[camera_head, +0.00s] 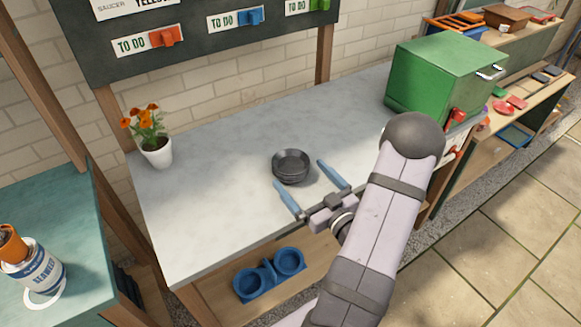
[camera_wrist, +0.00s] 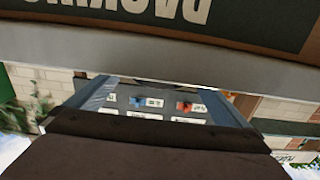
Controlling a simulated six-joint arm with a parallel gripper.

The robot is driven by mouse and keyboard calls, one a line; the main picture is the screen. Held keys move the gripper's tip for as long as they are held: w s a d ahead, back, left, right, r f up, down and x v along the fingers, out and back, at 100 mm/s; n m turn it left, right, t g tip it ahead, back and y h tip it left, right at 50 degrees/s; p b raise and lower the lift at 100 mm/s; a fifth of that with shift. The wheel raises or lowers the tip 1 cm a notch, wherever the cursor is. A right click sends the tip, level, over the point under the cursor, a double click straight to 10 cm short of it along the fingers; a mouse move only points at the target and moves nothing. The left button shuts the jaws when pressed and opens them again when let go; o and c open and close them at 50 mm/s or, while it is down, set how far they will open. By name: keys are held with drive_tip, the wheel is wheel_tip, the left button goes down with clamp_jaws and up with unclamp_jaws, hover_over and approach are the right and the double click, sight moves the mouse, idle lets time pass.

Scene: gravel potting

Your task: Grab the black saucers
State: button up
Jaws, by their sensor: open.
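A small stack of round black saucers (camera_head: 290,161) sits on the pale grey worktop, near its middle, in the head view. My gripper (camera_head: 299,173) is open, with its two blue fingers spread and pointing toward the stack. The fingertips are at the near side of the stack, one toward its left and one toward its right. Nothing is held between them. I cannot tell whether the fingers touch the saucers. In the wrist view the blue fingers of my gripper (camera_wrist: 165,100) show at either side; the saucers cannot be made out clearly there.
A white pot with orange flowers (camera_head: 156,150) stands at the worktop's left. A green box (camera_head: 440,80) stands at its right. Blue joined cups (camera_head: 268,275) are on a lower shelf. A labelled can (camera_head: 38,270) stands on the teal table. The worktop around the saucers is clear.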

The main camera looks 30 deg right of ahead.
sight(281, 152)
drive_tip(key=shift+w+r+p, duration=0.2)
drive_tip(key=shift+w+p, duration=0.65)
drive_tip(key=shift+w, duration=2.45)
drive_tip(key=c, duration=1.5)
